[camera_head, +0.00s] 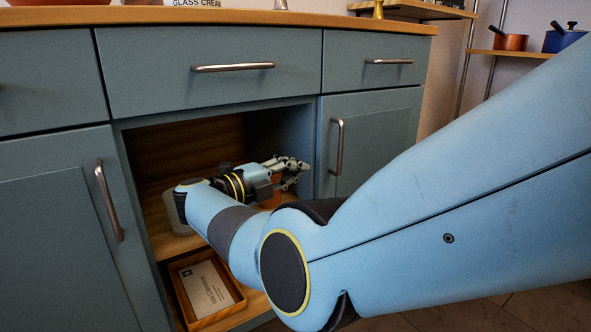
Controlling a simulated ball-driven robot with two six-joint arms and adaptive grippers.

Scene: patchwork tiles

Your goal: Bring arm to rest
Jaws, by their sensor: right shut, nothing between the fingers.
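My right arm (430,215) comes in from the right and bends at its elbow toward the open compartment of a blue-grey cabinet. My right gripper (295,170) is at the front of that compartment, pointing right toward its right side. It is shut with nothing between the fingers. Whether it touches the cabinet I cannot tell. My left gripper is not in view.
The cabinet has drawers (209,83) above and a handled door (368,140) to the right, another at left. A wooden tray (234,291) with a card lies low in the compartment. An orange item (272,201) and a pale container (173,212) are partly hidden behind my arm. Pots (510,41) stand on a shelf.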

